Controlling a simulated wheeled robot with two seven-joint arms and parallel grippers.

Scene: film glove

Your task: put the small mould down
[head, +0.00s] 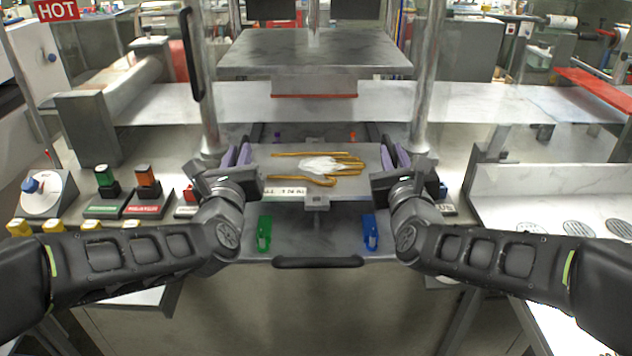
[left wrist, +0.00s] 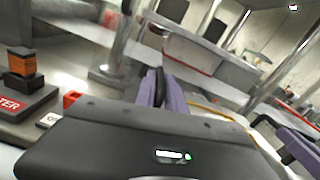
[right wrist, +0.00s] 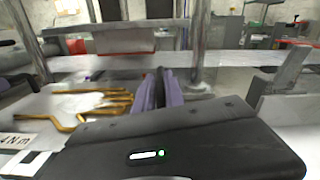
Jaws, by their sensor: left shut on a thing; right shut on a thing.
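The small mould (head: 262,186) is a flat metal plate with a gold hand-shaped outline and a white patch at its centre. In the head view it lies level between my two grippers, over the press's front shelf. My left gripper (head: 240,156) is shut on its left edge. My right gripper (head: 393,156) is shut on its right edge. The purple fingers also show in the left wrist view (left wrist: 168,92) and the right wrist view (right wrist: 162,92). I cannot tell whether the plate touches the surface under it.
A green clip (head: 264,233) and a blue clip (head: 370,232) stand at the front, above a dark handle (head: 318,262). The press's upper plate (head: 315,52) hangs behind, between two steel columns. Green and orange buttons (head: 147,177) and a dial (head: 44,190) stand at left.

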